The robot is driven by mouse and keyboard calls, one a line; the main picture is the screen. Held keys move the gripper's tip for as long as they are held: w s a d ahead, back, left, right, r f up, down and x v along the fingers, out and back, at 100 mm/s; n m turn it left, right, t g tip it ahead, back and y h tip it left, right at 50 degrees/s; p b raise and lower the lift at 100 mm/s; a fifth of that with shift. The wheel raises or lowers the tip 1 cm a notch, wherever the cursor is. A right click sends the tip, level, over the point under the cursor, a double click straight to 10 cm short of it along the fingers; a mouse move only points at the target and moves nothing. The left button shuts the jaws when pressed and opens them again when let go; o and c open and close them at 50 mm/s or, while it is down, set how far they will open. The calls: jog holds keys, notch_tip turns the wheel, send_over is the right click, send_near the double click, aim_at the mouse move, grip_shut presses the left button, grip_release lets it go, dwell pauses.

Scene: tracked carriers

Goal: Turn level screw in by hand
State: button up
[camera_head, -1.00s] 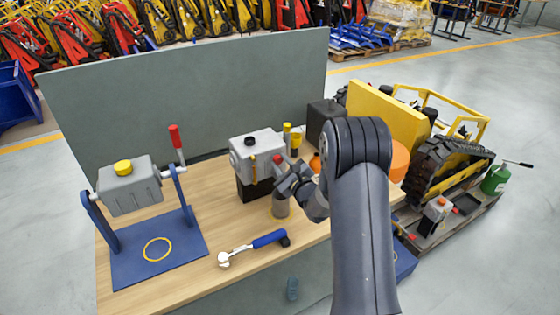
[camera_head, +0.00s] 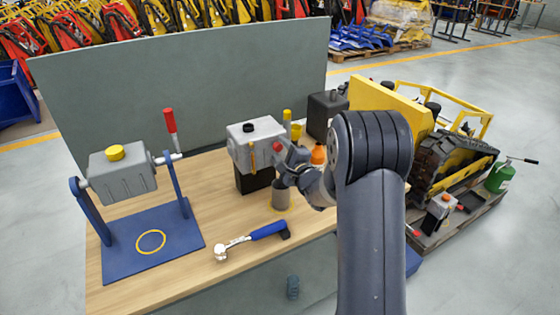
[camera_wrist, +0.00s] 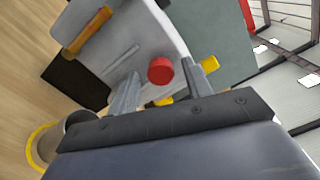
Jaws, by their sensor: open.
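A grey gearbox housing (camera_head: 242,136) stands on a dark block (camera_head: 256,180) on the wooden bench. A red round screw head (camera_head: 277,146) sticks out of its right side, and I take it for the level screw. In the wrist view the red head (camera_wrist: 161,70) shows between the two fingers. My gripper (camera_head: 285,160) is open at that side of the housing. The fingers (camera_wrist: 158,72) stand apart on either side of the red head in the picture, with gaps. I cannot tell how deep they reach around it. Its thread is hidden.
A grey cup (camera_head: 281,197) stands below my gripper. A blue-handled tool (camera_head: 250,239) lies at the bench front. A blue stand (camera_head: 150,245) holds another grey housing (camera_head: 122,172) on the left. A grey panel (camera_head: 180,80) closes the back. An orange bottle (camera_head: 318,154) stands right.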

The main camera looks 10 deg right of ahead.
jog(key=n+b, duration=0.1)
jog(key=n, duration=0.1)
jog(key=shift+n, duration=0.4)
jog(key=n+b, duration=0.2)
jog(key=b, duration=0.1)
jog(key=shift+f, duration=0.3)
jog(key=shift+n+b, duration=0.75)
jog(key=shift+n, duration=0.35)
jog(key=n+b, duration=0.2)
jog(key=n, duration=0.1)
jog(key=shift+r+n+b, duration=0.25)
jog(key=shift+n+b, duration=0.35)
jog(key=shift+n, duration=0.5)
jog(key=shift+f+n+b, duration=0.2)
jog(key=shift+n+b, duration=0.6)
jog(key=shift+b, duration=0.05)
jog(key=n+b, duration=0.4)
jog(key=n, duration=0.2)
jog(key=n+b, duration=0.1)
jog(key=n, duration=0.1)
jog(key=shift+r, duration=0.25)
